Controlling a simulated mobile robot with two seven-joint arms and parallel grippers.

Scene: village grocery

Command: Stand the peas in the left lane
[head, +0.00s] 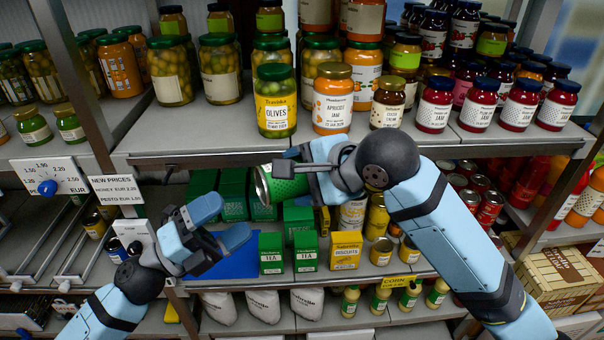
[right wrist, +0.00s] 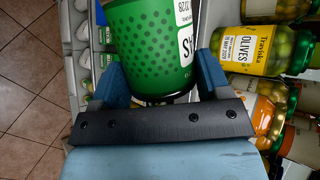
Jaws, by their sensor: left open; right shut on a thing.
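The peas are a green dotted can (head: 285,187) with a white label, tilted on its side in the head view, in front of the shelf. My right gripper (head: 290,168) is shut on it. In the right wrist view the green can (right wrist: 145,45) sits between the two blue fingers; its label is only partly visible. My left gripper (head: 222,220) is open and empty, left of and below the can. Lanes with metal wire dividers (head: 45,255) show on the lower left shelf; I cannot tell which is the left lane.
An upper shelf edge (head: 220,155) runs above, with an olives jar (head: 275,100) and apricot jam (head: 332,98) close to the right arm. Tea boxes (head: 271,252) and a biscuits box (head: 346,250) stand below.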

